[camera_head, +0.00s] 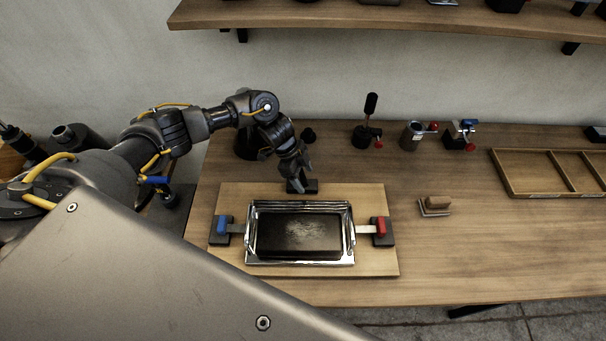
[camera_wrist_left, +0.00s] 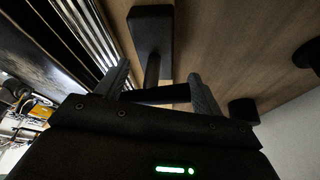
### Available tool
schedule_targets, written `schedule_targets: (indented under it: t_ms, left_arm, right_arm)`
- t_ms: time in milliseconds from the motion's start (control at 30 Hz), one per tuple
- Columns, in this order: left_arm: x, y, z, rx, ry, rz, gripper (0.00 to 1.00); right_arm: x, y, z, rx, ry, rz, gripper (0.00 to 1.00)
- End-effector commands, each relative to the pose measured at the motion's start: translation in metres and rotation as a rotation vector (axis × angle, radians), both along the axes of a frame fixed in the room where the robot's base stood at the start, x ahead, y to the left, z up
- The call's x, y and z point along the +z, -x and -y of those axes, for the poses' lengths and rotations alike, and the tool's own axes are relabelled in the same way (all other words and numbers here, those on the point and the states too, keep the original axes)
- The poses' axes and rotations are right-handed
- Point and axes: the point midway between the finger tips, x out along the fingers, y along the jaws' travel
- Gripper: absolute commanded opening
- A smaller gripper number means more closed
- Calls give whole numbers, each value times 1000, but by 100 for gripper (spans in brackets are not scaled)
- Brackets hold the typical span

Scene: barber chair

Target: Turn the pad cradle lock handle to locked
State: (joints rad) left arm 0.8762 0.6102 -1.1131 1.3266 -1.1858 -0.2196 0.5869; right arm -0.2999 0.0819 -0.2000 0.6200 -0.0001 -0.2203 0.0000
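The pad cradle is a shiny metal tray (camera_head: 350,260) holding a dark worn pad (camera_head: 298,236) on a wooden board (camera_head: 385,264). A blue handle (camera_head: 222,225) is at its left side and a red one (camera_head: 381,227) at its right. A black fitting (camera_head: 310,187) sits behind the tray. My left gripper (camera_head: 297,180) is above this fitting, pointing down, fingers apart. In the left wrist view a black block (camera_wrist_left: 150,28) with a stem (camera_wrist_left: 152,70) extends toward the space between my fingers (camera_wrist_left: 162,88). Contact is unclear. My right gripper is not visible.
Behind the board stand a black upright lever (camera_head: 370,108), a metal cup (camera_head: 412,134) and a blue-and-red fitting (camera_head: 462,134). A small wooden-topped block (camera_head: 437,203) and a divided wooden tray (camera_head: 515,192) are to the right. A shelf (camera_head: 400,22) hangs above. The front-right bench is clear.

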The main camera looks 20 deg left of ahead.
Motion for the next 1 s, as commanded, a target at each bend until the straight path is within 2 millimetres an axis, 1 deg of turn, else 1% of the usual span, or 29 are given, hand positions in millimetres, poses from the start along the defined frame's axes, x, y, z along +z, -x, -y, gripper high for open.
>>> schedule_targets:
  t_ms: [33,67,400,500,1000]
  left_arm:
    - [0,0,0,0,0,0,60]
    - [0,0,0,0,0,0,56]
    - [2,-2,0,3,1,4,12]
    - [3,-3,0,5,2,7,0]
    - [5,-7,-2,11,0,15,0]
  right_arm:
    - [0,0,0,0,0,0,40]
    - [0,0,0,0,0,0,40]
    - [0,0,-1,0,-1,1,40]
    - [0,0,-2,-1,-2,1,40]
    - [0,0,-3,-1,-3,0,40]
